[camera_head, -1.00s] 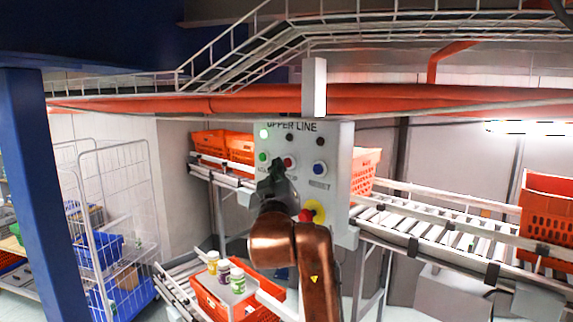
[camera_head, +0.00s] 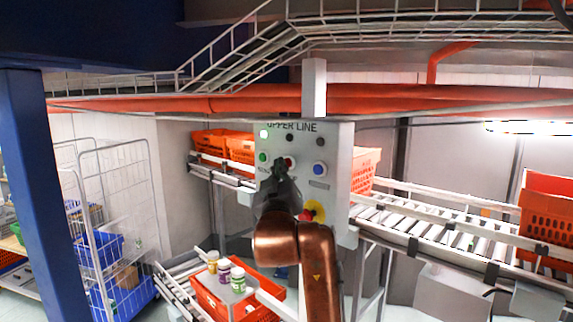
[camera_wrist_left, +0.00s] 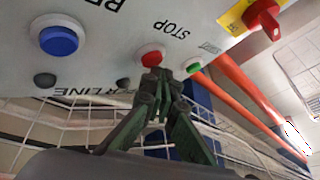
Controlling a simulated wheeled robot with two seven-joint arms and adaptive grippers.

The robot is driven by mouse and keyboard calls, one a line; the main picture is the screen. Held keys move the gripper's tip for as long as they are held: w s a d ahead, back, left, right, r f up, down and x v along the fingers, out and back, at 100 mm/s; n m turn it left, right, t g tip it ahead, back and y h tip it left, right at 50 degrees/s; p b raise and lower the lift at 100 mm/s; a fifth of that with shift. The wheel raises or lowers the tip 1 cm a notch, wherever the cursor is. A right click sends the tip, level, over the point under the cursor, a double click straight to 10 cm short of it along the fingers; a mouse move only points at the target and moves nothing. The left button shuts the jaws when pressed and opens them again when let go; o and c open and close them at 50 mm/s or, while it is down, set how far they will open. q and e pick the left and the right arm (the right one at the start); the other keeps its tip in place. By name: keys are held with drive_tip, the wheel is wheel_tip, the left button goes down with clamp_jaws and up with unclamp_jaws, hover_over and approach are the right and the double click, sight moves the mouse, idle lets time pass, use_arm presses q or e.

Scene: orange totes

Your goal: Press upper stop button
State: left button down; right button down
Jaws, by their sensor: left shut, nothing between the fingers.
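The grey control panel (camera_head: 336,150), marked UPPER LINE, stands upright in the middle of the head view. Its red stop button (camera_head: 291,162) sits between a green button (camera_head: 262,157) and a blue reset button (camera_head: 320,169). My left gripper (camera_head: 280,164) is shut and empty, with its fingertips at the red button and partly covering it. In the left wrist view the fingertips (camera_wrist_left: 156,75) overlap the edge of the red button (camera_wrist_left: 152,58), labelled STOP; I cannot tell whether they touch it. My right gripper is not in view.
A red emergency knob on a yellow plate (camera_head: 314,211) is lower on the panel, close to my left arm. An orange tote with jars (camera_head: 207,299) is below. Roller conveyor (camera_head: 425,222) runs to the right. A wire cage trolley (camera_head: 117,190) stands at left.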

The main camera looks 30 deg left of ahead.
use_arm(q)
drive_tip(key=shift+w+d, duration=0.15)
drive_tip(key=shift+w, duration=0.3)
idle(0.7)
drive_tip(key=shift+s+a, duration=0.25)
drive_tip(key=shift+s, duration=0.55)
drive_tip(key=shift+s+a+b, duration=0.15)
drive_tip(key=shift+s+a, duration=0.1)
drive_tip(key=shift+s, duration=0.55)
drive_tip(key=shift+s+a+b, duration=0.2)
drive_tip(key=shift+s, duration=0.6)
drive_tip(key=shift+s+a+b, duration=0.15)
drive_tip(key=shift+s+a, duration=0.1)
drive_tip(key=shift+s, duration=0.55)
drive_tip(key=shift+f, duration=0.1)
